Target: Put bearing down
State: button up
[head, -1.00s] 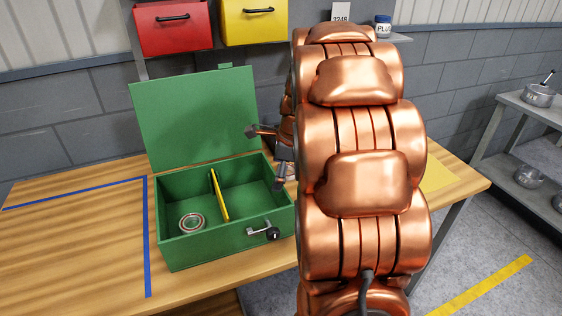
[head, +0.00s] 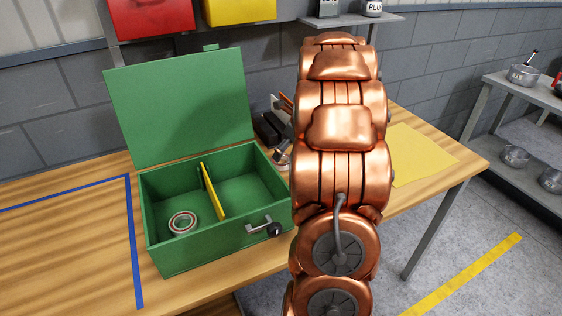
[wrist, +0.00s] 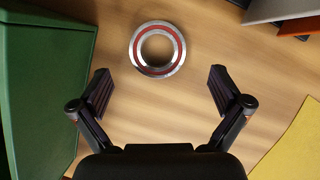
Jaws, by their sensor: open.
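A silver ring bearing with a reddish band (wrist: 157,49) lies flat on the wooden table in the wrist view, just ahead of my fingertips. My gripper (wrist: 161,88) is open and empty, its two fingers spread wide apart. Another bearing (head: 183,222) lies in the left compartment of the open green box (head: 205,258). A yellow divider (head: 213,190) splits the box, and its right compartment looks empty.
The box's raised lid (head: 180,110) stands at the back. The box wall (wrist: 45,85) is close on the left in the wrist view. A yellow sheet (head: 420,157) lies to the right. Dark and grey items (head: 268,128) stand behind the box. Table left of the blue tape (head: 133,240) is clear.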

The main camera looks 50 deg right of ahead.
aim_at(284, 157)
jog(key=x, duration=0.4)
jog(key=shift+a+f+p, duration=0.1)
jog(key=shift+a+p, duration=0.05)
jog(key=shift+p, duration=0.25)
jog(key=c, duration=1.6)
